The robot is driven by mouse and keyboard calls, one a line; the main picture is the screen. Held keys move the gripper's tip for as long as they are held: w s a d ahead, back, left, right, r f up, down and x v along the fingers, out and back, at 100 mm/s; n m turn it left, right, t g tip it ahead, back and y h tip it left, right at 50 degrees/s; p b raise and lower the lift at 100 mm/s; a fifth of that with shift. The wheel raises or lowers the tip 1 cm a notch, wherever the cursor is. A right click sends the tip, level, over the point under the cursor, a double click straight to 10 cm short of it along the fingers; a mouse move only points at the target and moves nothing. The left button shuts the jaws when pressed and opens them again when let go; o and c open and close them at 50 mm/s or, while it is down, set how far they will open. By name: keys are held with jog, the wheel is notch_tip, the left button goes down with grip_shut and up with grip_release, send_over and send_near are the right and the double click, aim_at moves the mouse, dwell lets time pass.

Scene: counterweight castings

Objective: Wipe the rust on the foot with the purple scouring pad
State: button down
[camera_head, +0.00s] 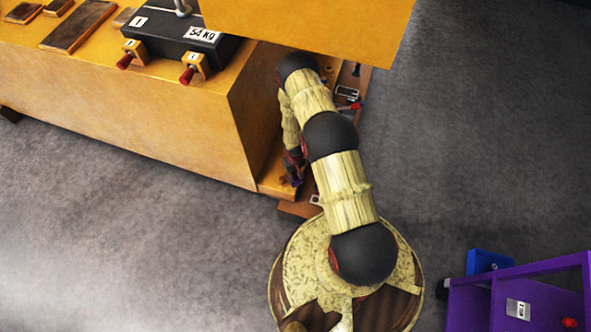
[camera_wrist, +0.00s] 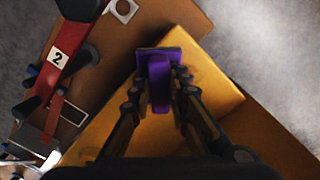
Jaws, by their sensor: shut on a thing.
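My gripper (camera_wrist: 160,97) is shut on the purple scouring pad (camera_wrist: 157,62), which sits between its fingertips in the wrist view. The pad is over the yellow foot (camera_wrist: 214,82); I cannot tell whether it touches the surface. The foot also shows in the head view as a low yellow ledge (camera_head: 267,186) at the base of the yellow block. There my gripper (camera_head: 291,172) is low beside this ledge, small and partly hidden by my arm. No rust patch stands out clearly; the pad and fingers cover part of the foot.
A brown board (camera_wrist: 112,58) lies beside the foot, with a red piece labelled 2 (camera_wrist: 62,58) and dark tools on it. A black 54 KG weight (camera_head: 175,38) rests on the yellow block (camera_head: 130,105). A purple cart (camera_head: 468,302) stands at lower right. Grey floor is open at left.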

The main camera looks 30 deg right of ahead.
aim_at(294, 175)
jog(key=shift+w+r+p, duration=0.1)
jog(key=shift+r+p, duration=1.15)
jog(key=shift+r, duration=0.95)
